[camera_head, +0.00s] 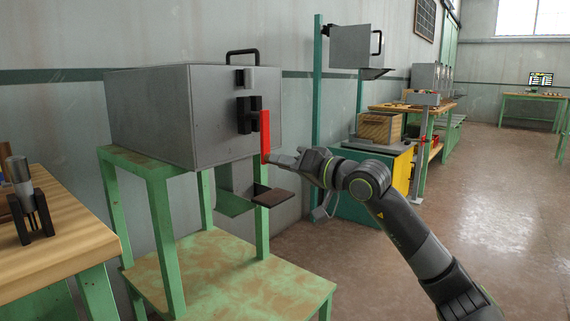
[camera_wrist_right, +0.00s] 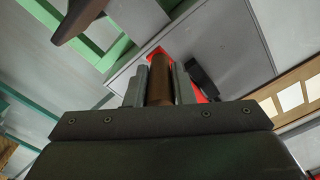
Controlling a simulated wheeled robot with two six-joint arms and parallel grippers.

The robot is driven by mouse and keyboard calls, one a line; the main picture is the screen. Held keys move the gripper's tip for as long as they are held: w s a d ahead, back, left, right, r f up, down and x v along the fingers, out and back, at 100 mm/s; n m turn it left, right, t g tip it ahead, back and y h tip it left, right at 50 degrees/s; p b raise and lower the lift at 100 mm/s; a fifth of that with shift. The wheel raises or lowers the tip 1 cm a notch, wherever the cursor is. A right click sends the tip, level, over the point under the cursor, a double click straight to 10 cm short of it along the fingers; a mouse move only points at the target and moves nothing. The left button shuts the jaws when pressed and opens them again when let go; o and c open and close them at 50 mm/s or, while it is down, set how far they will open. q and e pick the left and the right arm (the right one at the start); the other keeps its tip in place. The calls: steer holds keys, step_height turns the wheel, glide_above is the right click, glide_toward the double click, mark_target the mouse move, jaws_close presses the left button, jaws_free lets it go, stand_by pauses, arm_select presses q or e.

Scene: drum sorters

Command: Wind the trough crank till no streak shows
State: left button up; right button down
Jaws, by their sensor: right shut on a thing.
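A grey metal box (camera_head: 160,110) stands on a green stand. Its front carries a black bracket (camera_head: 249,115) and a red crank arm (camera_head: 265,132) that hangs straight down. My right gripper (camera_head: 275,159) is at the lower end of the red arm. In the right wrist view its jaws (camera_wrist_right: 159,82) are shut on the crank's brown handle (camera_wrist_right: 160,70), with the red arm (camera_wrist_right: 207,88) behind. Below the box are a grey chute and a small brown plate (camera_head: 274,195). I see no streak from here. My left gripper is out of view.
A wooden bench (camera_head: 75,235) at left holds a black rack (camera_head: 30,218) with a grey-topped tool. The green stand's lower shelf (camera_head: 225,270) is empty. A second grey box (camera_head: 352,47) and a yellow-fronted cabinet (camera_head: 400,172) stand behind my arm. The floor at right is clear.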

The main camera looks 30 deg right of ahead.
steer(key=c, duration=1.3)
jaws_free()
steer(key=shift+d, duration=0.1)
steer(key=shift+o, duration=0.2)
